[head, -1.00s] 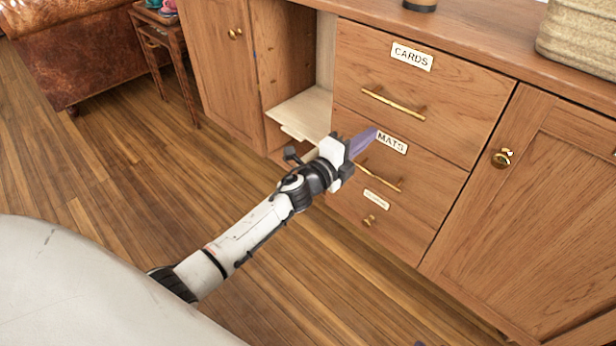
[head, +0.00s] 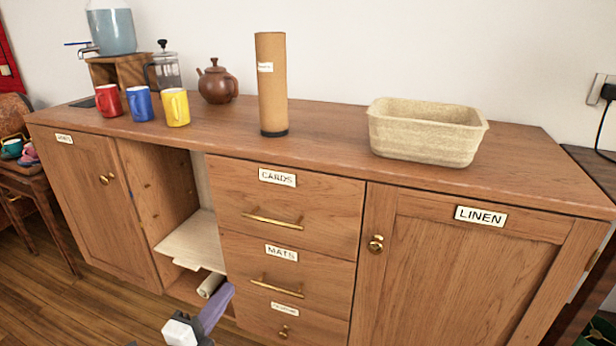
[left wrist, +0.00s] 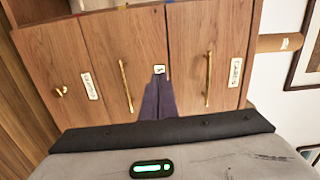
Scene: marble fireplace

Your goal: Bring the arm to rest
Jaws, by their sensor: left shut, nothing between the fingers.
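My left gripper (head: 222,292) shows at the bottom of the head view, with a white body and purple fingers. Its fingers are shut with nothing between them. It appears in front of the lower drawers and the open compartment of the wooden cabinet (head: 395,300); I cannot tell the exact gap. In the left wrist view the shut fingers (left wrist: 158,88) point towards the drawer fronts near the MATS label (left wrist: 160,70). Most of my left arm is outside the head view. My right gripper is not in view.
The cabinet has CARDS (head: 285,195) and MATS (head: 285,275) drawers, both shut, and a shut LINEN door (head: 465,270). On top stand red, blue and yellow mugs, a brown teapot (head: 218,84), a cardboard tube (head: 271,85) and a beige basket (head: 425,135). Floor shows at lower left.

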